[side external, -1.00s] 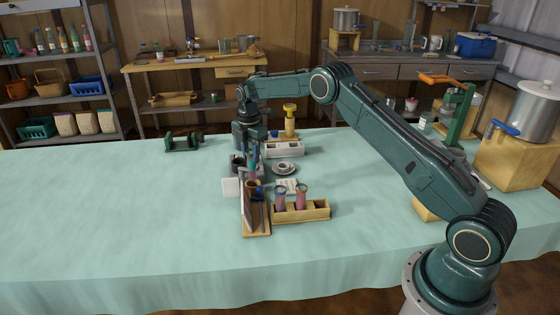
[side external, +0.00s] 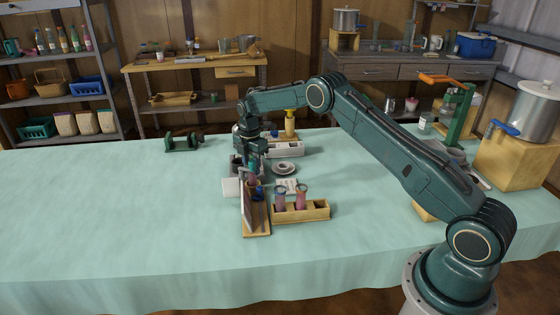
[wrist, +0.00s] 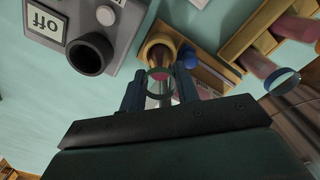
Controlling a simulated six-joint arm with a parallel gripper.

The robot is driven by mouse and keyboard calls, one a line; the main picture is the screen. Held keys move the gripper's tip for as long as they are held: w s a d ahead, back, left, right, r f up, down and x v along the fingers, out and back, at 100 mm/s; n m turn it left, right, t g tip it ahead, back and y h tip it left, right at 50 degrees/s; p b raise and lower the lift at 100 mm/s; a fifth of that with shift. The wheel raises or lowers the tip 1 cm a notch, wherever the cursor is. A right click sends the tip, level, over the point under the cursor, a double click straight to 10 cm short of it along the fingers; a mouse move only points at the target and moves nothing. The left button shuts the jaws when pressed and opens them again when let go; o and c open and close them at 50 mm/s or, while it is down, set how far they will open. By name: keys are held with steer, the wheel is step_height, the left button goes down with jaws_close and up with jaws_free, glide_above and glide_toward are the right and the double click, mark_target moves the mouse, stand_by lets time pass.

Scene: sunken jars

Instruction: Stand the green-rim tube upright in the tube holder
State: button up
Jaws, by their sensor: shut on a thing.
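My gripper (wrist: 160,92) is shut on the green-rim tube (wrist: 160,75), which has pinkish contents. In the side view my gripper (side external: 254,163) holds the tube roughly upright, low over the table. A wooden stand (side external: 257,225) with a yellow-brown ring is directly below the tube; the ring (wrist: 158,45) shows just beyond the tube in the wrist view. I cannot tell whether the tube's lower end is inside the ring. A wooden rack (side external: 302,214) beside the stand holds two tubes with pink contents, one blue-rimmed (wrist: 282,82).
A grey device (wrist: 108,18) with an "OFF" label and a black cup stands close to the stand. A white block (side external: 284,149) and a cup on a saucer (side external: 284,168) are behind the rack. The left and front of the table are clear.

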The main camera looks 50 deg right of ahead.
steer(key=shift+f, duration=0.35)
stand_by(0.7)
steer(key=o, duration=1.1)
step_height(320, 180, up, 14)
stand_by(0.3)
step_height(320, 180, up, 6)
steer(key=shift+f, duration=0.15)
stand_by(0.7)
